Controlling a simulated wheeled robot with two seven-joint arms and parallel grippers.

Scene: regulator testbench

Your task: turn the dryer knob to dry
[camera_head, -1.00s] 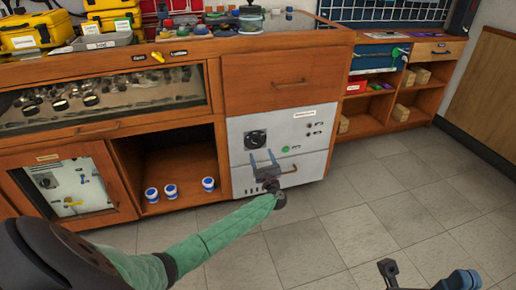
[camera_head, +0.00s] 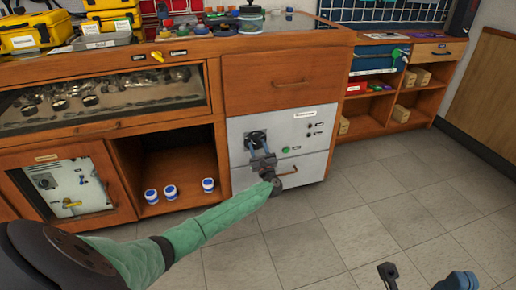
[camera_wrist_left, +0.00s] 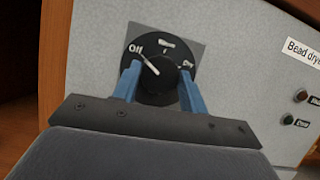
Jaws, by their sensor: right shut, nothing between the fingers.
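The dryer knob (camera_wrist_left: 157,72) is a round black dial on the front of the grey bead dryer (camera_head: 290,165). Its white pointer line points up-left, toward the "Off" mark; "Dry" is on the right side. The knob (camera_head: 257,136) also shows in the head view, partly behind my gripper. My left gripper (camera_wrist_left: 161,88) is open, with one blue finger on each side of the knob's centre; I cannot tell whether they touch it. It also shows in the head view (camera_head: 258,142). My right gripper (camera_head: 459,281) is only partly visible at the bottom edge and is shut, empty.
Indicator lights (camera_wrist_left: 301,108) sit right of the knob. Left of the dryer is an open shelf with several white-and-blue jars (camera_head: 170,191). The tiled floor (camera_head: 370,220) in front is clear.

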